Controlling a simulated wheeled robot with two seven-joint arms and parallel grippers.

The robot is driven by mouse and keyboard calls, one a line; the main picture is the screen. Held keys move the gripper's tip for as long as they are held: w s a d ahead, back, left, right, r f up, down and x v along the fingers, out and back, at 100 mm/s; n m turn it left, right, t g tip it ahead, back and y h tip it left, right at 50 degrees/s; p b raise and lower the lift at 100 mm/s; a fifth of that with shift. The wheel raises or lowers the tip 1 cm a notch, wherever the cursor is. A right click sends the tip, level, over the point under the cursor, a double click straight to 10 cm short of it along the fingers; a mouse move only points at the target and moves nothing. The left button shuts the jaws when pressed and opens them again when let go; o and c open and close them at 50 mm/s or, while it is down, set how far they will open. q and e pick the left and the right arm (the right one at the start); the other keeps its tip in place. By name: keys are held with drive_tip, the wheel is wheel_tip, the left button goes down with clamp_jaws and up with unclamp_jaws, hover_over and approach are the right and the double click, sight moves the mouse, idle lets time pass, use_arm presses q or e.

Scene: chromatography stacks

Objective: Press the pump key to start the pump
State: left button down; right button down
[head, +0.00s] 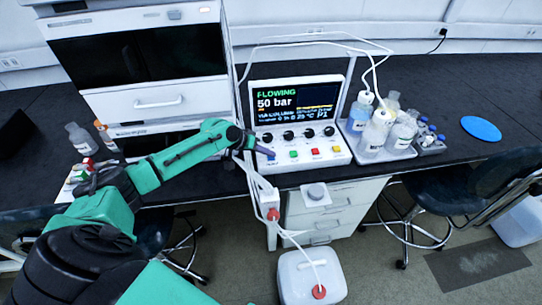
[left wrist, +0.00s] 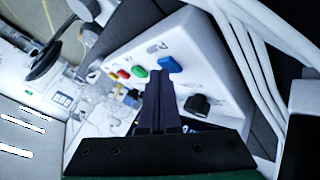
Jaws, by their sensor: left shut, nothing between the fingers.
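The control unit (head: 312,163) is a white box with a dark screen (head: 297,100) that reads "FLOWING" and "50 bar". Below a row of black knobs is a row of coloured keys. The blue key (left wrist: 169,64) is the end key, nearest my gripper; its printed label is too small to read surely. My left gripper (head: 263,151) is at the left end of the key row, shut and empty. In the left wrist view the shut fingertips (left wrist: 158,74) are right beside the blue key; I cannot tell whether they touch it. My right gripper is not in view.
A green key (head: 293,153) and a red key (head: 318,150) sit farther along the row. Bottles (head: 373,135) with white tubing stand in a tray right of the unit. A tall white instrument stack (head: 155,99) stands to its left. A blue disc (head: 481,128) lies on the dark bench.

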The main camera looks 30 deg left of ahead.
sight(268, 158)
use_arm(q)
drive_tip(key=shift+r+p, duration=0.9)
drive_tip(key=shift+p, duration=0.05)
wheel_tip(268, 158, up, 5)
drive_tip(key=p, duration=0.5)
drive_tip(key=shift+r, duration=0.1)
